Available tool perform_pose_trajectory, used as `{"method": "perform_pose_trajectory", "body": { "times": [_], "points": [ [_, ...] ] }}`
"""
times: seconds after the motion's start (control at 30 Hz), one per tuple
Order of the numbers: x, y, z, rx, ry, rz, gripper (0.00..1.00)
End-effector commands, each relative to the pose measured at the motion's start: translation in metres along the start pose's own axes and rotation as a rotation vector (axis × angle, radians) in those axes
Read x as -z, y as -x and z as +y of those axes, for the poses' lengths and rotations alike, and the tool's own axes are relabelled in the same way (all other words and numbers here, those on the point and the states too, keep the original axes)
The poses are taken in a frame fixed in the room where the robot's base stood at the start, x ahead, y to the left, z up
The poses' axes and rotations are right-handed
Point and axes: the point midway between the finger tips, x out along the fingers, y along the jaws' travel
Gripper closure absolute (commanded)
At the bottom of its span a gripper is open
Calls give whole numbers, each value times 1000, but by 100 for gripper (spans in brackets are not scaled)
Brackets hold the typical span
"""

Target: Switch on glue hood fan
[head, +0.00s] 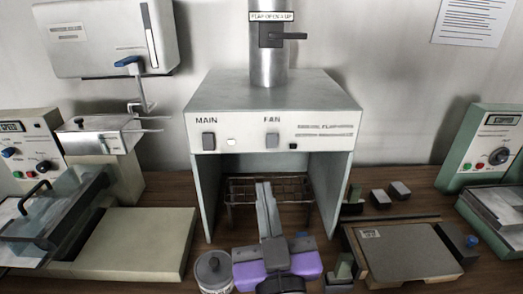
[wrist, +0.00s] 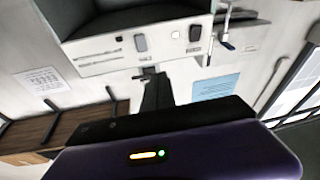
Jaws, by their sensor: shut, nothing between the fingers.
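The hood (head: 275,90) is a grey-green box with a pale front panel, at the centre of the head view. Its panel has a grey MAIN switch (head: 209,141) with a bright white lamp (head: 231,142) beside it, and a grey FAN switch (head: 272,141) with a dark lamp (head: 293,146). My gripper (head: 264,187) is shut and empty, in front of the hood's opening and below the FAN switch in the picture. In the wrist view the panel appears upside down, with the FAN switch (wrist: 140,42) just beyond my fingertips (wrist: 151,73) and the MAIN switch (wrist: 195,33) to its right.
A duct (head: 268,60) with a black flap handle (head: 285,37) rises from the hood. A wire rack (head: 240,190) stands inside it. A green-framed device (head: 495,150) and a flat plate (head: 405,250) are at right; a beige machine (head: 130,240) is at left. A white jar (head: 214,272) stands beside my arm.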

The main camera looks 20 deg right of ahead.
Motion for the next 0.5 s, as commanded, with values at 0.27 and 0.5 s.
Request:
{"method": "perform_pose_trajectory", "body": {
  "times": [0.27,0.5],
  "points": [
    [-17,3,25,-107,-63,-56,100],
    [-17,3,25,-104,-65,-55,100]
  ]
}}
